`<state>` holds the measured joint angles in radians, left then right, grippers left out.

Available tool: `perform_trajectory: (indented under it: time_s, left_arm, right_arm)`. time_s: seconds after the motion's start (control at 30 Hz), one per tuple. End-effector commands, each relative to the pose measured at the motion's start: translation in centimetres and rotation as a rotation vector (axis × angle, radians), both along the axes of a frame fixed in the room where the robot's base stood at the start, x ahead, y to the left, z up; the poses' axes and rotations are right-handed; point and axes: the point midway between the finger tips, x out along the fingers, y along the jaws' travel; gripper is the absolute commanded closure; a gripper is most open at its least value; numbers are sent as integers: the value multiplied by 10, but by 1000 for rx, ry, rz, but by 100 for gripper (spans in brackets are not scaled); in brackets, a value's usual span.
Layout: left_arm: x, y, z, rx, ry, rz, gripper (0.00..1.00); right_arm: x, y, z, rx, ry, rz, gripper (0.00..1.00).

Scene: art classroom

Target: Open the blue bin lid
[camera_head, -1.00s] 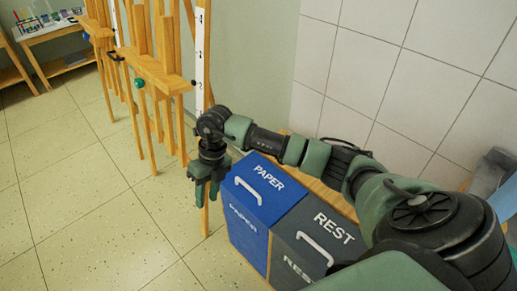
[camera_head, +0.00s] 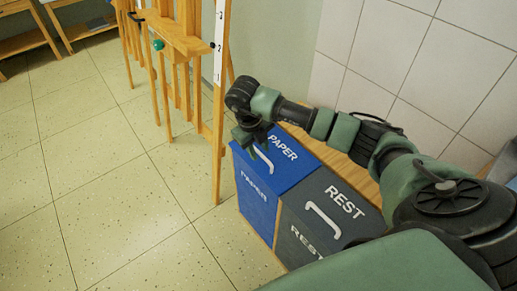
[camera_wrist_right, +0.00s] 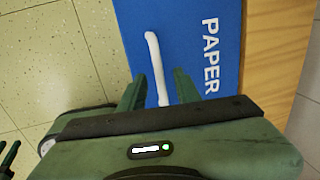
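The blue bin marked PAPER (camera_head: 256,203) has a slanted blue lid (camera_head: 291,170) that is shut. A white bar handle (camera_head: 264,158) sits on the lid's left part. My right gripper (camera_head: 249,137) is over the upper left of the lid and hides part of it and the handle's upper end. In the right wrist view the two green fingers (camera_wrist_right: 158,86) are spread apart. The white handle (camera_wrist_right: 154,62) runs between their tips there, and I cannot tell whether they touch it.
A grey bin marked REST (camera_head: 332,213) with its own white handle stands against the blue bin's right side. A wooden ledge (camera_head: 352,170) and tiled wall are behind. Wooden easels (camera_head: 218,120) stand close to the left of the blue bin. The floor (camera_head: 120,215) in front is open.

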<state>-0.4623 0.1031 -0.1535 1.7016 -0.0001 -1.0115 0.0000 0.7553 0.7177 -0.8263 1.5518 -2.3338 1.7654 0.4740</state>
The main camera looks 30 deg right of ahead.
Motion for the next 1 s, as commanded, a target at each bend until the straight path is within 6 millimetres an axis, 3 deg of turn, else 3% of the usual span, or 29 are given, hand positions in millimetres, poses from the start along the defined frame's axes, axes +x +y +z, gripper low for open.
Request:
perform_trajectory:
  time_s: [0.17, 0.27, 0.3, 1.0]
  left_arm:
    - [0, 0, 0, 0, 0, 0, 64]
    - [0, 0, 0, 1, 0, 0, 64]
    - [0, 0, 0, 1, 0, 0, 64]
    - [0, 0, 0, 0, 0, 0, 64]
  right_arm:
    - [0, 0, 0, 1, 0, 0, 70]
    - [0, 0, 0, 1, 0, 0, 98]
    - [0, 0, 0, 1, 0, 0, 100]
    - [0, 0, 0, 1, 0, 0, 100]
